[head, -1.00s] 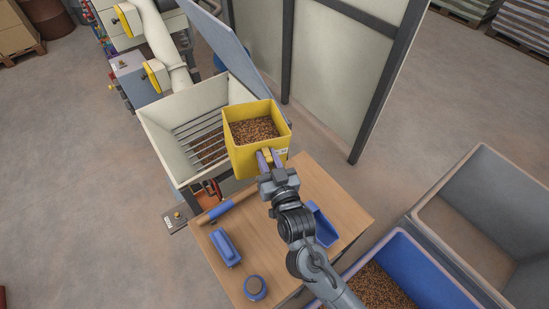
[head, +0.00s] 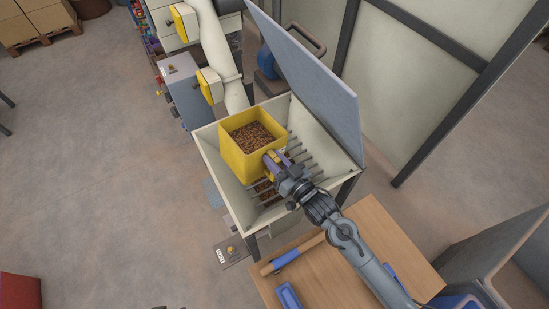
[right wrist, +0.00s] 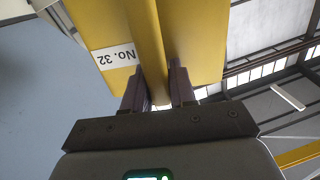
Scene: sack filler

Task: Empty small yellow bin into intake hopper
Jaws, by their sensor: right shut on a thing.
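The small yellow bin (head: 237,158) is filled with brown granular material (head: 250,138) and is held about upright over the intake hopper (head: 207,150). My right gripper (head: 275,163) is shut on the bin's near side. In the right wrist view the two fingers of my right gripper (right wrist: 160,88) close on a yellow part of the bin (right wrist: 110,28), beside a label reading "No. 32". The hopper is a cream, open-topped box with a bar grate (head: 298,155), partly hidden by the bin and gripper. My left gripper is not in view.
The hopper's grey lid (head: 310,75) stands raised behind it. A cream pipe and a grey control box (head: 183,90) are at the back left. A wooden table (head: 375,235) with blue-handled tools stands in front. Grey and blue containers are at the lower right.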

